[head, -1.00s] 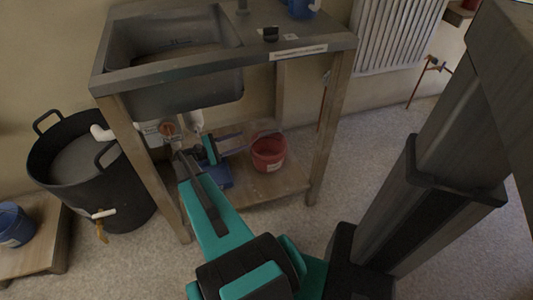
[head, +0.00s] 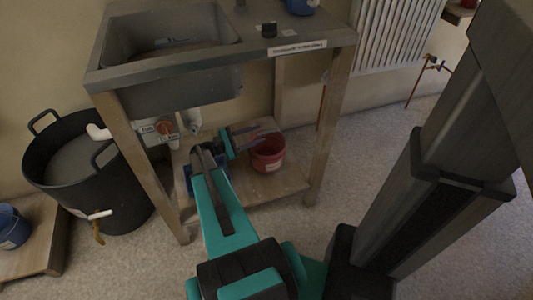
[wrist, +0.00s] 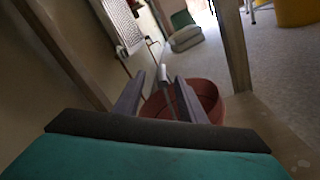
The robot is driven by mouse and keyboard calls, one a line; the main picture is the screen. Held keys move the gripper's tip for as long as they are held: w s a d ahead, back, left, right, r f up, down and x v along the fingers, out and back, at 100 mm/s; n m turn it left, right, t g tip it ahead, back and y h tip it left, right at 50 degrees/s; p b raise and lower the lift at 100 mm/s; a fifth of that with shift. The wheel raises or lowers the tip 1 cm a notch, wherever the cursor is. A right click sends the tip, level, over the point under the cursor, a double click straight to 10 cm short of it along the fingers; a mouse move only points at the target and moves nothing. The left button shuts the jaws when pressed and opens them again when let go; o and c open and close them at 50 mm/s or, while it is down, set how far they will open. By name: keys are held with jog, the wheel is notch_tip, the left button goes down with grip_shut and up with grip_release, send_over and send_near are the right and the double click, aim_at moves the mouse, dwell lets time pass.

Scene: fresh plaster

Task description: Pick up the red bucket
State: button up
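The red bucket (head: 268,155) stands upright on the low wooden shelf (head: 262,187) under the sink. In the wrist view the red bucket (wrist: 208,98) is just ahead, its near side partly hidden by my fingers and gripper body. A thin handle with a pale grip (wrist: 163,73) shows between the fingers, apparently the bucket's. My gripper (head: 262,133) reaches in from the left at about the height of the bucket's rim. In the wrist view my gripper (wrist: 160,80) has its two fingers spread apart, with nothing clamped. I cannot tell whether a finger touches the bucket.
A wooden leg (head: 328,130) of the sink stand rises right of the bucket. The sink (head: 170,60) hangs above. A blue object (head: 188,182) sits on the shelf, partly behind my arm. A black tub (head: 85,170) stands left. Floor at right is open.

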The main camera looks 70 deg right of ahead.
aim_at(261, 134)
jog(key=shift+b+x, duration=0.85)
jog(key=shift+x, duration=1.05)
jog(key=shift+s+d, duration=0.4)
jog(key=shift+s, duration=0.2)
grip_shut()
